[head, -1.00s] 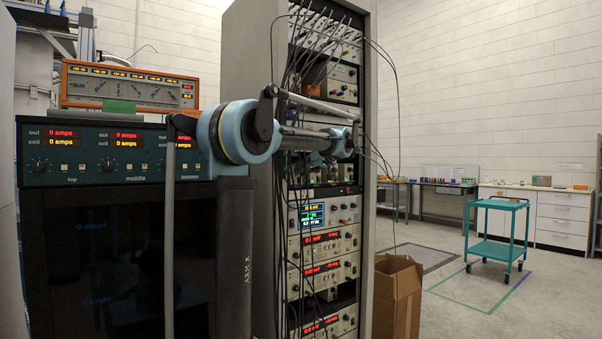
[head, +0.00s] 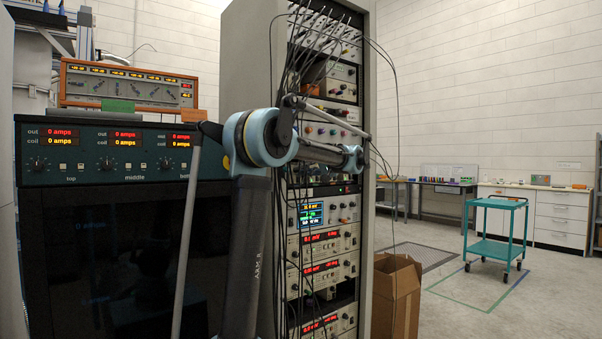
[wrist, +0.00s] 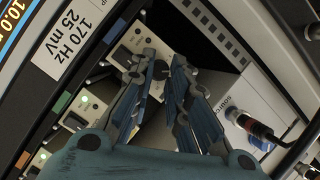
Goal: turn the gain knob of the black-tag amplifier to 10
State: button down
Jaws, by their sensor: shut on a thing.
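In the wrist view my gripper (wrist: 163,72) has its two fingers on either side of a small dark knob (wrist: 160,68) on a pale amplifier panel, and is shut on it. The fingers hide much of the panel around the knob. The knob's pointer and scale cannot be read. I cannot make out a black tag clearly. In the head view my arm reaches across the front of the instrument rack, and my gripper cannot be made out there.
Neighbouring amplifier modules with a green-lit lamp (wrist: 83,101) and coloured tags lie at the left. A cable plug (wrist: 238,116) sticks out close to the right finger. Dark cables hang down the rack (head: 245,60). A cardboard box (head: 398,290) stands beside it.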

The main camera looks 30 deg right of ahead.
jog(key=m, duration=0.1)
jog(key=m+t+y, duration=0.1)
jog(key=m, duration=0.2)
jog(key=shift+f, duration=0.3)
jog(key=shift+m+t, duration=0.3)
jog(key=shift+m, duration=0.1)
jog(key=c, duration=1.5)
grip_release()
jog(key=shift+w+f, duration=0.1)
jog(key=shift+d, duration=0.1)
jog(key=shift+v, duration=3.95)
